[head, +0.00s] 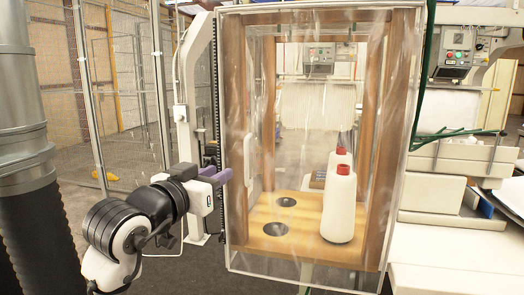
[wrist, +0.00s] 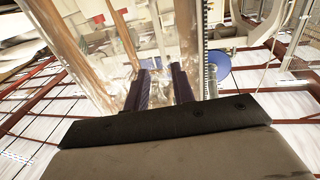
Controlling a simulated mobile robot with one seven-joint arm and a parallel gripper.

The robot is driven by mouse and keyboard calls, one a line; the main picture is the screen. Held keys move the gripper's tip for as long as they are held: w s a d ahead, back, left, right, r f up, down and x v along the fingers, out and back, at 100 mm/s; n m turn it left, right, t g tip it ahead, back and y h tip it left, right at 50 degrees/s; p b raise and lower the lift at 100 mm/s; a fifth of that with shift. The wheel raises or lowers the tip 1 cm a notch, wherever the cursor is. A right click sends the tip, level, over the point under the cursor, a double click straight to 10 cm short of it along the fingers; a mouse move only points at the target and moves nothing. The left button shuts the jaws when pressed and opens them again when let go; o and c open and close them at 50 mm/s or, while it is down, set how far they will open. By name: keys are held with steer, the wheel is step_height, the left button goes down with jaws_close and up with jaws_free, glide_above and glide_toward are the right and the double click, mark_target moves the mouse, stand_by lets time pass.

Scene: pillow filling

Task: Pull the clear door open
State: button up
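The clear door (head: 300,110) covers the front of a wood-framed cabinet and looks shut. A pale vertical handle (head: 249,160) is on the door's left side. My gripper (head: 224,173), with purple fingers, is just left of the door's left edge, at about the handle's height, and appears apart from the handle. In the wrist view my gripper (wrist: 160,66) has its two fingers apart with nothing clearly held between them. The clear door (wrist: 115,80) also shows there, hazy, around the fingers. The handle cannot be made out in that view.
Two white bottles with red caps (head: 339,205) stand behind the door on a wooden board (head: 300,247) with two dark round holes. Machines (head: 460,60) fill the right side.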

mark_target(245, 157)
steer(key=p+x, duration=0.3)
steer(key=x, duration=0.9)
steer(key=shift+a+p, duration=0.1)
steer(key=shift+p, duration=0.3)
steer(key=shift+w+d, duration=0.3)
steer(key=shift+w, duration=0.2)
jaws_close()
